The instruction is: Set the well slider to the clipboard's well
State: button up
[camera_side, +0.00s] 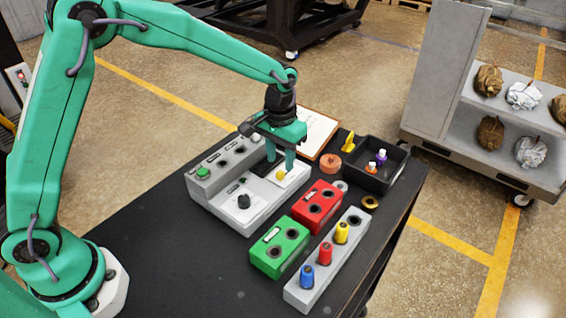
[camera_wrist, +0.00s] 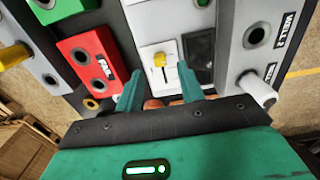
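The slider's yellow knob (camera_side: 281,175) stands on a white plate of the light grey control box (camera_side: 222,199). The wrist view shows the knob (camera_wrist: 159,59) in front of a slot. My gripper (camera_side: 280,161) points down just above the knob. Its two teal fingers are apart and empty in the wrist view (camera_wrist: 157,72), one to each side of the knob's line; I cannot tell whether they touch it. The clipboard (camera_side: 318,132) lies behind my gripper, partly hidden; its writing is too small to read. A panel label (camera_wrist: 287,30) reads WELL 2.
Right of the box stand a red block (camera_side: 318,205), a green block (camera_side: 280,248) and a grey rack (camera_side: 299,290) with blue, red and yellow pegs. A black tray (camera_side: 397,180) holds small capped items.

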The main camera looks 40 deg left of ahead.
aim_at(280, 172)
jog(key=shift+f, duration=1.95)
grip_shut()
